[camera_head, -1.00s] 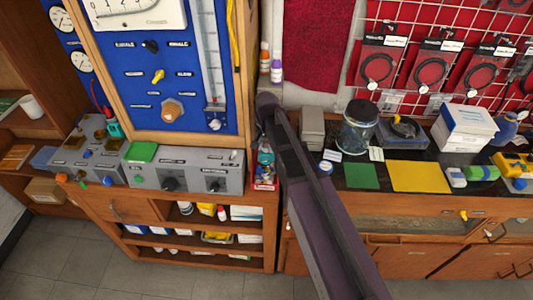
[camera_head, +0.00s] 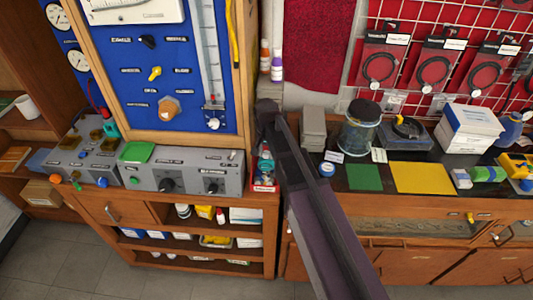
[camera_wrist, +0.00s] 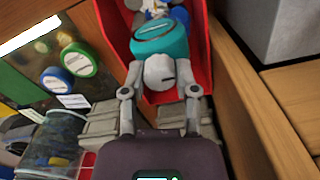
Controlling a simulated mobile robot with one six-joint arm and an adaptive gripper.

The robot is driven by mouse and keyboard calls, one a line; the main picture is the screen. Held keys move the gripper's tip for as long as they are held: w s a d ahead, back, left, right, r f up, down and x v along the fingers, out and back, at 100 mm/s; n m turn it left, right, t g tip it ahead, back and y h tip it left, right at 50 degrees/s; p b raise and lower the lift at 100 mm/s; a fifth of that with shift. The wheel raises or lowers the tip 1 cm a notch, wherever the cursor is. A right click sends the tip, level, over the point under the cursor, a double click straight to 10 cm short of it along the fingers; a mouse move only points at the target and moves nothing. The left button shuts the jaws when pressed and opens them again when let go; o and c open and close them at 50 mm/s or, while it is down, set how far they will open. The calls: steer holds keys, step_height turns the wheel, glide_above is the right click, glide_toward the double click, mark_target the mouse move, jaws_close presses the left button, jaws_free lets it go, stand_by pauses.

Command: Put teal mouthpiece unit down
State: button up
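The teal mouthpiece unit (camera_wrist: 160,38) shows in the wrist view at the top centre, a teal body with a rounded whitish part. It is inside the upper part of a red bin (camera_wrist: 207,60). My gripper (camera_wrist: 160,68) has its two grey fingers close on either side of the whitish part and appears shut on it; the exact contacts are hard to see. Whether the unit rests on the bin's contents is not clear. In the head view the red bin (camera_head: 264,186) stands right of the grey console, and my dark arm hides my gripper.
Other items lie in the bin beyond the unit. The grey console (camera_head: 180,173) stands close on the left, and a grey box (camera_head: 313,128) and a glass jar (camera_head: 359,130) on the right. Green (camera_head: 364,177) and yellow (camera_head: 422,178) mats lie bare on the right counter.

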steer(key=o, duration=0.4)
steer(key=shift+r, duration=0.2)
step_height(320, 180, up, 12)
steer(key=p, duration=1.2)
stand_by(0.9)
steer(key=s+d+n, duration=0.1)
steer(key=s+d, duration=0.6)
steer(key=d, duration=0.3)
steer(key=s+d+n, duration=0.2)
steer(key=s+d, duration=0.5)
steer(key=d, duration=0.3)
steer(key=shift+s, duration=0.2)
